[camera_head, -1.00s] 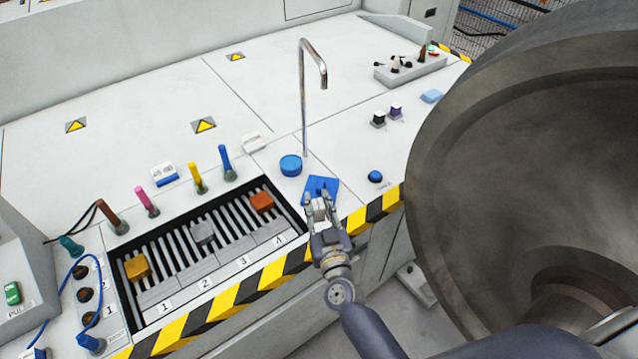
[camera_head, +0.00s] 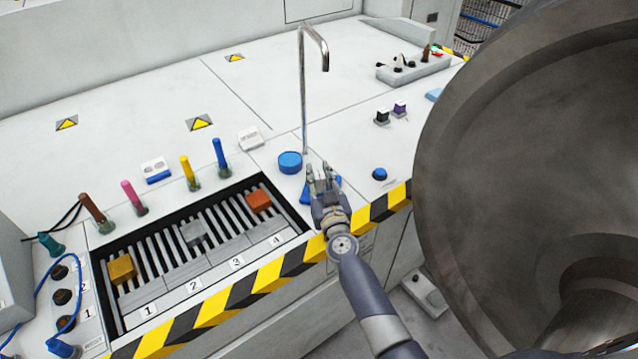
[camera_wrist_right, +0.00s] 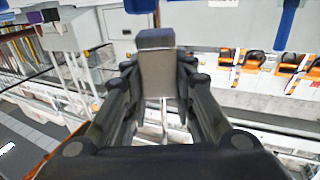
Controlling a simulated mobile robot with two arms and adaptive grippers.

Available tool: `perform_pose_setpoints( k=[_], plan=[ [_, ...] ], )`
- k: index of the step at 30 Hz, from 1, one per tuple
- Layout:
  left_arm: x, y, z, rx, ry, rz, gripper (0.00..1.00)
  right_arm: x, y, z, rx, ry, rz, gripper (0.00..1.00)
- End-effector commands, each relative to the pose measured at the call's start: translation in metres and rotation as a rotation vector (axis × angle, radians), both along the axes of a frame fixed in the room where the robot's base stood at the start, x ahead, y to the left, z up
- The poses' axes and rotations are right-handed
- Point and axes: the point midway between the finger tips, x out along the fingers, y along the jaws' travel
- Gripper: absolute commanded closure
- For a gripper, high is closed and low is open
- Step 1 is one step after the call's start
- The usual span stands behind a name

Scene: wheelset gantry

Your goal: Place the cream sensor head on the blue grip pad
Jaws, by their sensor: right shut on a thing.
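My right gripper (camera_head: 322,178) is shut on a small pale grey-beige block, which looks like the cream sensor head (camera_wrist_right: 156,72); in the wrist view it stands between the two fingers. In the head view the block is small and hard to tell from the fingers. The blue grip pad (camera_head: 305,196) is a flat blue square near the bench's front edge. My right gripper covers most of it from this view; I cannot tell the height between them. My left gripper is not in view.
A blue round disc (camera_head: 290,162) and a bent metal pipe (camera_head: 303,90) stand just behind the pad. A slotted tray (camera_head: 170,293) with coloured blocks lies left. A blue button (camera_head: 379,174) is right, beside a large dark round shell (camera_head: 500,150).

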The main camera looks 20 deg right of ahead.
Motion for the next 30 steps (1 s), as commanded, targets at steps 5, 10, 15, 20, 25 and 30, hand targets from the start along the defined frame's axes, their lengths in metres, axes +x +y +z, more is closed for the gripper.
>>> perform_pose_setpoints(
  k=[5,10,15,20,25,30],
  plan=[
    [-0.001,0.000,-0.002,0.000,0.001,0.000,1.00,0.000,0.000,-0.001,0.001,-0.002,0.000,1.00],
    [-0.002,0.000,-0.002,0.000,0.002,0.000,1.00,0.000,0.000,-0.001,0.001,-0.001,0.000,1.00],
    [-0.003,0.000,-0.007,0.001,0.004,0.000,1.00,0.000,0.000,-0.007,-0.001,-0.001,0.001,1.00],
    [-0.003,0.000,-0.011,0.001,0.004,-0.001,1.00,0.000,0.000,-0.012,-0.001,-0.002,0.001,1.00],
    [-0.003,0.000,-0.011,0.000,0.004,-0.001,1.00,0.000,0.000,-0.013,0.000,-0.001,0.001,0.74],
    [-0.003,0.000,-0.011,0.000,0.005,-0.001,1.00,0.000,0.000,-0.013,0.000,-0.001,0.001,0.56]
  ],
)
